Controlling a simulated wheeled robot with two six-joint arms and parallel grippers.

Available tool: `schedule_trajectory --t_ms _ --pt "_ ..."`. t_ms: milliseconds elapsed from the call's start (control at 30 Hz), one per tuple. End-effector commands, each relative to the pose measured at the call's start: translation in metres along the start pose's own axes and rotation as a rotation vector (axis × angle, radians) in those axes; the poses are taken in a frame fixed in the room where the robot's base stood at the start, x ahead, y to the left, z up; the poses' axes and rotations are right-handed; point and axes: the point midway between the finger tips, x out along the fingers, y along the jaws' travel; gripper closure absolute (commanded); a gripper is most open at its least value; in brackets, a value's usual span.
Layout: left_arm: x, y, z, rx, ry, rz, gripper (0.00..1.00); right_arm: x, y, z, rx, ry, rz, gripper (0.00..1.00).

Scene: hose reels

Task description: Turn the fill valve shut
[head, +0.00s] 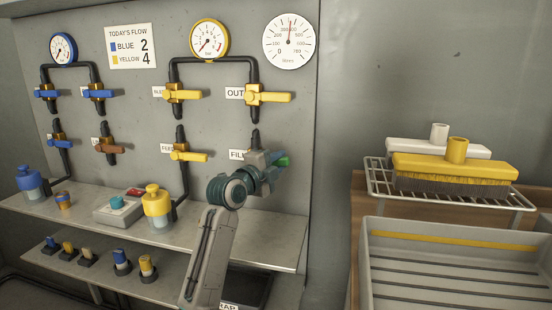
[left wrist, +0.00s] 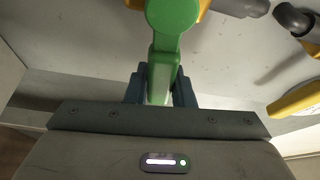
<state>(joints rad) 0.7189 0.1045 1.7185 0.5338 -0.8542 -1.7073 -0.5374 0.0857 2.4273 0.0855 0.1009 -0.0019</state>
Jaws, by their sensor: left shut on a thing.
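The fill valve's green handle (head: 283,160) shows beside the FILL label (head: 237,155), at the lower right of the panel. My left gripper (head: 268,171) covers most of the valve in the head view, so the handle's exact angle is hard to tell there. In the left wrist view the green handle (left wrist: 164,58) runs from its round hub at the top down between the two fingers of my left gripper (left wrist: 158,92). The fingers are shut on it. My right gripper is in neither view.
The OUT valve (head: 268,95) with a yellow handle is above, and the FEED valve (head: 188,156) is to the left. A steel shelf (head: 245,235) lies below, holding a yellow-capped bottle (head: 157,205). Brushes on a rack (head: 440,200) and a grey tray (head: 455,275) stand right.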

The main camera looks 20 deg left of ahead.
Motion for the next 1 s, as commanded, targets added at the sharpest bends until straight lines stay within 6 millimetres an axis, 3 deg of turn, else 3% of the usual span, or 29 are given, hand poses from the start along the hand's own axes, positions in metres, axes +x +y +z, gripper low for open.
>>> schedule_trajectory --t_ms 333,867,900,1000 --pt "0.000 0.012 0.001 0.120 0.001 0.054 1.00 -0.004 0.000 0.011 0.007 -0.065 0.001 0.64" --pt "0.000 0.014 0.001 0.141 0.001 0.064 1.00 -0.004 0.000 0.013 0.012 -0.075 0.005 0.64" --pt "0.000 0.014 0.001 0.141 0.001 0.064 0.73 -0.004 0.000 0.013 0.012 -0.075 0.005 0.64" --pt "0.000 0.013 0.001 0.141 0.001 0.063 0.56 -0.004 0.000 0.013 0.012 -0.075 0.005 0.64"
